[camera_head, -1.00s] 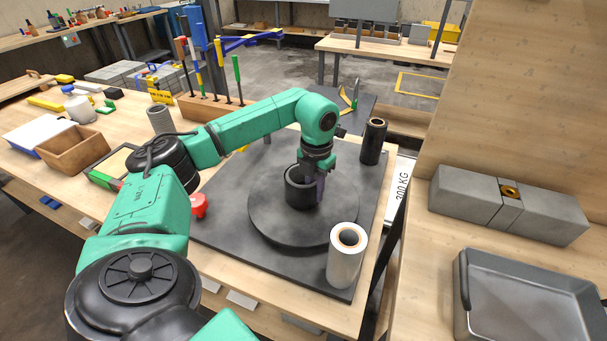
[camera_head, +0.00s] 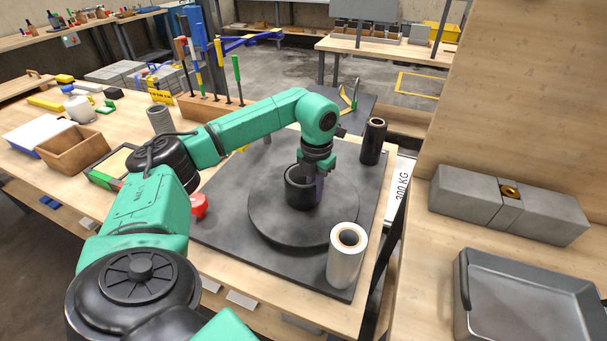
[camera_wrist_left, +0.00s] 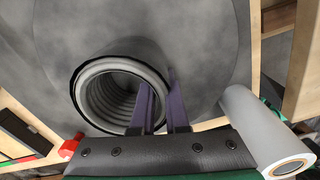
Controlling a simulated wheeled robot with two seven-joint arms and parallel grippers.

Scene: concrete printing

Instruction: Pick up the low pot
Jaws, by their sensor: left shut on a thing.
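The low pot (camera_head: 298,190) is a short dark cylinder with an open top, upright on the round dark disc (camera_head: 268,226). In the left wrist view the pot (camera_wrist_left: 92,79) shows a ribbed grey inside. My left gripper (camera_head: 317,186) reaches down at the pot's right side. In the left wrist view its two purple fingers (camera_wrist_left: 161,98) straddle the pot's wall, one at the inside and one at the outside, and are shut on it. I cannot see a gap under the pot. My right gripper is not in view.
A white roll (camera_head: 346,258) stands at the front right of the dark mat (camera_head: 225,225), and a black roll (camera_head: 373,142) stands at the back right. A red object (camera_head: 199,205) is left of the disc. A grey tray (camera_head: 478,330) is on the right bench.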

